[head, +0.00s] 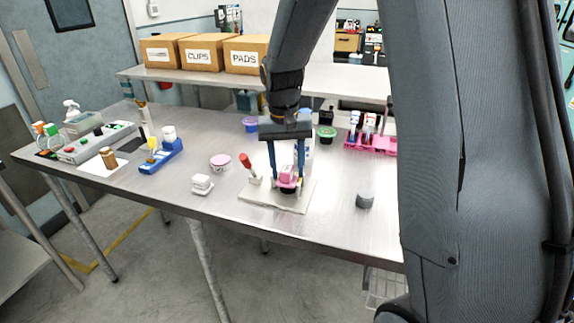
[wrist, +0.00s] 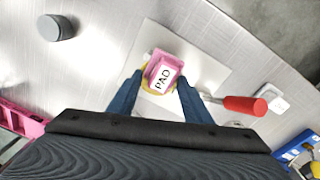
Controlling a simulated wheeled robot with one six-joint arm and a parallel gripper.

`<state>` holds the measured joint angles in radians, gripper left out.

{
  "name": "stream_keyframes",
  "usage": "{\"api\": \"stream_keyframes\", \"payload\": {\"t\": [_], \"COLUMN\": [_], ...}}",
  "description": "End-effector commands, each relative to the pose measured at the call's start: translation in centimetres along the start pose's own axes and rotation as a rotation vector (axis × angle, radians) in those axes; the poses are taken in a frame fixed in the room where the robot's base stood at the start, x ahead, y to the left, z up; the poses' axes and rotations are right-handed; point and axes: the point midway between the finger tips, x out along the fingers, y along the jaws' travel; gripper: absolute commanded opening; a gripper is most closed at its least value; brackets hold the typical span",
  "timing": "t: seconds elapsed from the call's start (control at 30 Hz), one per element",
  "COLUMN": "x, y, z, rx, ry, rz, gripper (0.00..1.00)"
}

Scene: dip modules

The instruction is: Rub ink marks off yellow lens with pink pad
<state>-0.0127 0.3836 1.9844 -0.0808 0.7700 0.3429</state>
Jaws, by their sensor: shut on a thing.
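The pink pad (head: 288,175) is a small block with a white label reading PAD, and it also shows in the wrist view (wrist: 158,68). My gripper (head: 287,178) is shut on the pink pad, with its two blue fingers on either side of it, pointing down. The yellow lens (wrist: 146,87) shows only as a yellow edge under the pad in the wrist view; the pad hides most of it. A dark round base (head: 288,191) shows below the pad in the head view. Ink marks cannot be seen. These sit over a pale square mat (head: 262,197).
A red-handled tool (head: 248,166) lies left of the pad, reaching the mat. A white block (head: 202,184) and a pink-lidded tub (head: 220,163) stand further left. A grey cylinder (head: 364,200) stands right. A pink rack (head: 378,146) with bottles is behind. The table's front left is clear.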

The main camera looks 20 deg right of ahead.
Motion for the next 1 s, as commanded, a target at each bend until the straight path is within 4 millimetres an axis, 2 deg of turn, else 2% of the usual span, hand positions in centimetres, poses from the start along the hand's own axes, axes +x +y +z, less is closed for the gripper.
{"api": "stream_keyframes", "payload": {"t": [0.27,1.0], "x": [0.0,0.2], "y": [0.3,1.6], "z": [-0.2,-3.1], "rx": [0.0,0.001], "ry": [0.002,0.005], "rz": [0.001,0.003], "gripper": [0.09,0.09]}}
